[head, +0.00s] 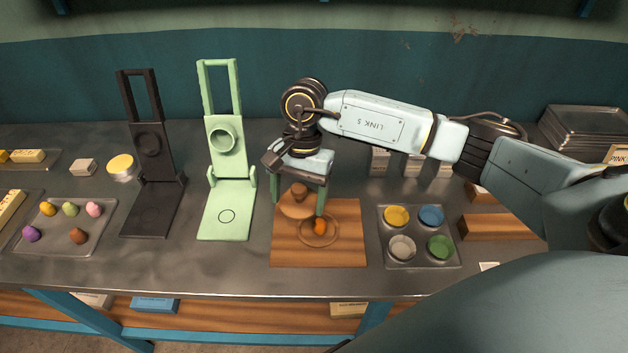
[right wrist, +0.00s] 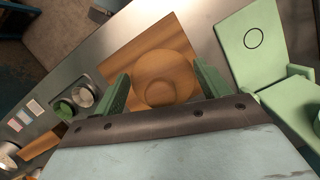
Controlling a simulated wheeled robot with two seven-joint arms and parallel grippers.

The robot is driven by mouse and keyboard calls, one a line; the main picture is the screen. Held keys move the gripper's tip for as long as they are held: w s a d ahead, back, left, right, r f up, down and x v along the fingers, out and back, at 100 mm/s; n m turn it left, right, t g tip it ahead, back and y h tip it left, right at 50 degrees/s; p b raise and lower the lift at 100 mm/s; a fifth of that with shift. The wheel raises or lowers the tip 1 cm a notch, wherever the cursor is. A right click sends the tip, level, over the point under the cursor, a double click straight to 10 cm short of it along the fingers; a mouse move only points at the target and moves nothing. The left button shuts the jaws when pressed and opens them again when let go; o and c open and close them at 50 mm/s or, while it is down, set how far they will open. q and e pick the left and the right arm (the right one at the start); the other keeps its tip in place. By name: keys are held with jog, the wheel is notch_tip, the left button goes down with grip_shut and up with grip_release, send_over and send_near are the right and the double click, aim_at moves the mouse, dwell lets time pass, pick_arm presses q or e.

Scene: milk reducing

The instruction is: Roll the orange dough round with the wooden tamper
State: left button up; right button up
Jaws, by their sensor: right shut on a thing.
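The orange dough (head: 320,227) is a small lump inside a round ring mark on the wooden board (head: 345,257). The wooden tamper (head: 296,207), a round disc with a knob on top, is just left of and behind the dough. My right gripper (head: 298,202) comes down over the tamper with its green fingers on either side and is shut on it. In the right wrist view the tamper's disc and knob (right wrist: 162,92) sit between the fingers, over the board; the dough is not seen there. My left gripper is not in view.
A tray (head: 418,262) with several coloured cups stands right of the board. A green press (head: 226,190) and a black press (head: 152,200) stand to the left. A tray of coloured dough balls (head: 62,240) is at far left. The counter's front edge is close to the board.

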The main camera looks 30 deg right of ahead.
aim_at(311, 201)
jog(key=d+m+p, duration=0.1)
jog(key=m, duration=0.1)
jog(key=d+m+t, duration=0.1)
jog(key=m, duration=0.1)
jog(key=s+m+p, duration=0.1)
jog(key=m, duration=0.1)
jog(key=shift+d+f+m+t+y+p, duration=0.3)
jog(key=shift+d+f+y, duration=0.05)
jog(key=shift+d+y, duration=0.05)
jog(key=shift+d+f+m+t, duration=0.3)
jog(key=shift+d+m, duration=0.3)
jog(key=shift+m, duration=0.4)
pick_arm(q)
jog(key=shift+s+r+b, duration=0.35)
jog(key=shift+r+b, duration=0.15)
jog(key=shift+b, duration=0.85)
pick_arm(e)
jog(key=shift+f, duration=2.55)
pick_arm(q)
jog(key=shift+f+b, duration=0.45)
pick_arm(e)
jog(key=shift+f, duration=0.4)
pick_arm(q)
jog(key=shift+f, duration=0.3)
pick_arm(e)
jog(key=shift+s+f, duration=0.15)
jog(key=shift+f, duration=0.05)
